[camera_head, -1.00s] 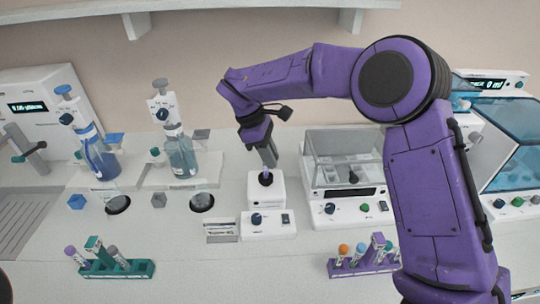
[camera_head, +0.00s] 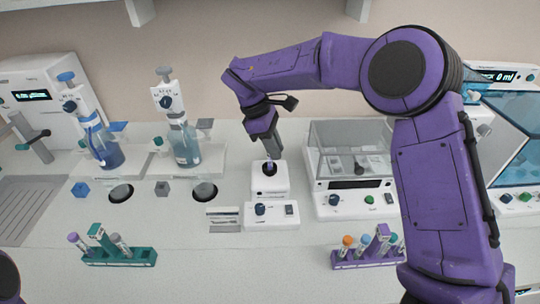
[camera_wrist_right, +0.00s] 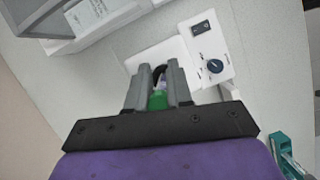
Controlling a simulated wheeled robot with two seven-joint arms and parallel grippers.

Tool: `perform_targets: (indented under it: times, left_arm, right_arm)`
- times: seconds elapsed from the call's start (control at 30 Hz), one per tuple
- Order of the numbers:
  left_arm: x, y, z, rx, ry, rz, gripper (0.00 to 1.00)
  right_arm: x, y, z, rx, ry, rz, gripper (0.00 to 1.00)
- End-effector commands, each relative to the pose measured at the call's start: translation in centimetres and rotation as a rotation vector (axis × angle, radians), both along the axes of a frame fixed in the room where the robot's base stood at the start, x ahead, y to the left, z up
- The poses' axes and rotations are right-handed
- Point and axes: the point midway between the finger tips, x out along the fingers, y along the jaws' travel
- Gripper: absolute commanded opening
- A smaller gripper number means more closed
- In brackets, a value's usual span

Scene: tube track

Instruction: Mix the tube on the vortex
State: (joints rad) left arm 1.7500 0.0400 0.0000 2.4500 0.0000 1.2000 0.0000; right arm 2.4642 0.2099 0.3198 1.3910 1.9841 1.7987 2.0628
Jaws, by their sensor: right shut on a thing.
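The vortex mixer (camera_head: 268,205) is a small white device with a black cup on top, a dark knob and a switch on its front. My right gripper (camera_head: 273,152) points down just above the cup. It is shut on a tube (camera_head: 269,165), whose lower end is at the dark cup; I cannot tell how firmly it presses there. In the right wrist view the tube (camera_wrist_right: 158,98) shows a green cap between the fingers, with the mixer (camera_wrist_right: 205,50) beyond. Only a small purple edge of my left arm shows at the lower left, without its gripper.
A teal rack (camera_head: 122,257) and a purple rack (camera_head: 365,258) with capped tubes stand in front. A balance (camera_head: 350,165) with a clear shield is right of the mixer. Two bottle dispensers (camera_head: 180,140) (camera_head: 100,140) stand left. The front middle is clear.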

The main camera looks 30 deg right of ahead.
Motion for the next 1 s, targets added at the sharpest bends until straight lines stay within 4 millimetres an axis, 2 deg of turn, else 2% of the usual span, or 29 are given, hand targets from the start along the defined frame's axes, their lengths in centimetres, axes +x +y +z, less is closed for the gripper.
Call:
perform_targets:
  times: [1.0]
  left_arm:
    - [0.01,0.0,-0.8,0.0,0.0,0.0,0.0]
  right_arm:
    - [0.0,0.01,-0.39,0.001,-0.001,0.0,0.03]
